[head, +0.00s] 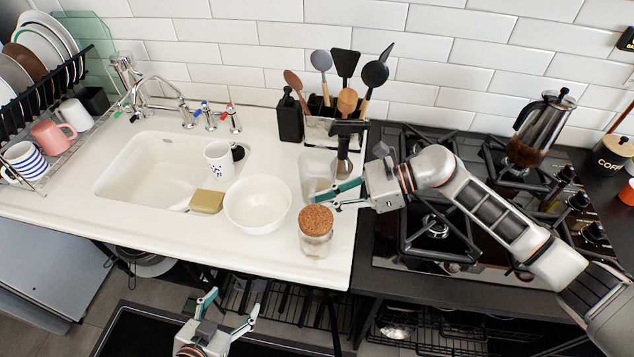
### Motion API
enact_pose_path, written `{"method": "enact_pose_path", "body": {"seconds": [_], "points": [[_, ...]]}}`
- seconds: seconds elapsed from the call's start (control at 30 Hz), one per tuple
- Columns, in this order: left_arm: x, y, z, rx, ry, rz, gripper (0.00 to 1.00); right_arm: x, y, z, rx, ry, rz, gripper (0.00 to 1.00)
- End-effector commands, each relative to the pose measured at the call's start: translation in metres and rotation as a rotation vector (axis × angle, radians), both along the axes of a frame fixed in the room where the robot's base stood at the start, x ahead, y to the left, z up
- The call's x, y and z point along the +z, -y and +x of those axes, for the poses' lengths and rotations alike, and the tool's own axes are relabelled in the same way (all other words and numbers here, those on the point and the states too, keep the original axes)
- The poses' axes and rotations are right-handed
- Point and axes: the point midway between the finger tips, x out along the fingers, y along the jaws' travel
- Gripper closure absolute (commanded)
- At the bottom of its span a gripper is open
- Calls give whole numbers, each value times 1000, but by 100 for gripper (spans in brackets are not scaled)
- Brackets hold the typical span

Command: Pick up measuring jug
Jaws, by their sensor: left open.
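A clear, pale container that looks like the measuring jug (315,166) stands on the white counter, right of the sink and in front of the utensil holder. My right gripper (325,202) reaches in from the right, with its fingers at the jug's lower front right side. Whether the fingers are apart or closed on the jug is unclear, as the glass is faint and the fingers overlap it. My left gripper (231,304) is open and empty, low in front of the counter, well away from the jug.
A cork-lidded glass jar (315,232) stands just in front of my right gripper. A white bowl (257,203) is left of it, with a sponge (207,202) and mug (218,160) beyond. The utensil holder (320,128) stands behind; the gas hob (436,229) is right.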

Motion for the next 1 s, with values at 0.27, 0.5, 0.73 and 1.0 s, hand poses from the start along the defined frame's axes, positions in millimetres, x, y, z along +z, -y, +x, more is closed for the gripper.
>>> {"method": "enact_pose_path", "body": {"seconds": [0.27,0.5,0.73,1.0], "points": [[-2,0,-1,0,-3,1,30,1,0,0,0,1,1,100],[-4,-1,-2,0,-7,2,30,2,0,0,0,1,1,100],[-4,-1,-2,0,-7,2,30,20,0,1,1,4,1,100],[-5,0,-2,0,-6,1,30,71,0,1,2,8,1,100]]}}
